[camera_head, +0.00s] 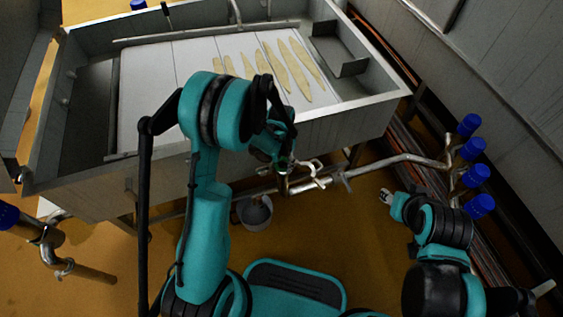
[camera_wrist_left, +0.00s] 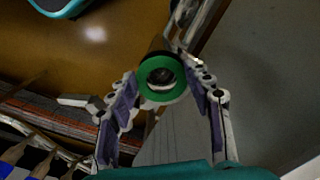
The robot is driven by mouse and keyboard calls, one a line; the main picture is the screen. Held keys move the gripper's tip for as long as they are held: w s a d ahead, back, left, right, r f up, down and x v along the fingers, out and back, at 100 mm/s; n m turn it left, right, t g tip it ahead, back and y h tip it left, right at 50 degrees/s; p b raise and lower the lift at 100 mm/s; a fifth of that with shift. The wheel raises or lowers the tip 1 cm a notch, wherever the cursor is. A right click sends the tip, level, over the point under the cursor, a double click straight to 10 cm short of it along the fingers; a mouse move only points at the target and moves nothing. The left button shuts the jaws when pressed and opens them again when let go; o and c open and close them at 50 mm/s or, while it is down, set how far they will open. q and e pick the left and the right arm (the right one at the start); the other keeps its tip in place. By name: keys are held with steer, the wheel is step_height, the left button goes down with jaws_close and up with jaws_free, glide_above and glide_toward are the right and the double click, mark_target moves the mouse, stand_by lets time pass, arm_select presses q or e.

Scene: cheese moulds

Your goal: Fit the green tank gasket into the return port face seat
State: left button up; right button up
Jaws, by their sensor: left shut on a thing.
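The green gasket (camera_wrist_left: 161,98) is a ring facing the camera in the left wrist view, between the two fingers of my left gripper (camera_wrist_left: 164,78), which is shut on it. A dark opening with a pale patch shows through the ring. A brown and metal pipe end (camera_wrist_left: 160,46) shows just behind it; I cannot tell whether they touch or whether this is the return port.
The large metal vat (camera_head: 352,112) holds a white deck with several flat, pale yellow pieces (camera_head: 275,68). A grey bucket (camera_head: 255,213) stands on the brown floor under the pipe. A metal pipe (camera_head: 405,159) runs right to several blue-capped fittings (camera_head: 471,150) by the wall.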

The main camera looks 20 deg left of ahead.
arm_select(q)
steer(key=shift+s+d+h, duration=0.15)
steer(key=shift+d+h, duration=0.05)
steer(key=shift+h, duration=0.1)
steer(key=shift+c, duration=0.8)
steer(key=o, duration=1)
steer(key=shift+f, duration=0.15)
steer(key=shift+o, duration=0.2)
step_height(320, 180, up, 12)
steer(key=shift+w+a, duration=0.2)
steer(key=shift+a, duration=0.1)
